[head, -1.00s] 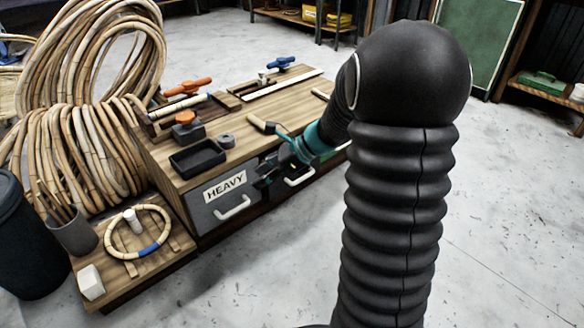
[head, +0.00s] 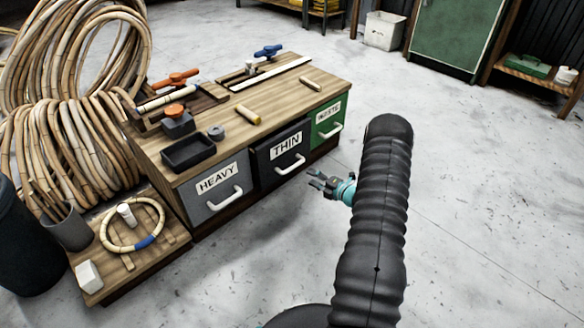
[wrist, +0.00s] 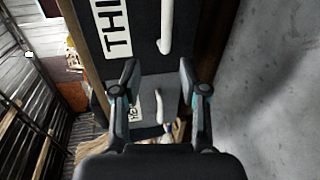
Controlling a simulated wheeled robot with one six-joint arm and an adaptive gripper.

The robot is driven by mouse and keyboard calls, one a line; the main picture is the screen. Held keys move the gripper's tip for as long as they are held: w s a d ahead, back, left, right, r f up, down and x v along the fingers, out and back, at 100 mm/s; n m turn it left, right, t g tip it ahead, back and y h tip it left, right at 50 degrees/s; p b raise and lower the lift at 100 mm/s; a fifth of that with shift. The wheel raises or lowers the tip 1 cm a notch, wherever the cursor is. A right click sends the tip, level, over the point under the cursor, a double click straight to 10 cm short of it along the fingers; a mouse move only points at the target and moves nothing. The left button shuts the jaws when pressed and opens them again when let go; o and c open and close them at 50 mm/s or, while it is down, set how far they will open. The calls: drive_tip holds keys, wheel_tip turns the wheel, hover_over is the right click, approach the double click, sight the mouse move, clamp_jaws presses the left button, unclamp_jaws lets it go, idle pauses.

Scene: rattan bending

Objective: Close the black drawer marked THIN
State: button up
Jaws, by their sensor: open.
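The black drawer marked THIN (head: 268,160) sits in the middle of the bench front, with a white label and a pale handle (head: 290,163).
The grey HEAVY drawer (head: 205,202) is left of it, and the green WASTE drawer (head: 330,118) right. The wooden bench top (head: 225,140) carries a black tray (head: 188,153) and tools. Rattan coils (head: 70,140) stand at left. Floor right of the bench is clear.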

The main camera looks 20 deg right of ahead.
sight(292, 167)
drive_tip(key=shift+m, duration=0.4)
drive_tip(key=x, duration=0.9)
drive_tip(key=d+f+x, duration=0.1)
drive_tip(key=x, duration=0.3)
drive_tip(key=shift+w+b, duration=0.35)
clamp_jaws()
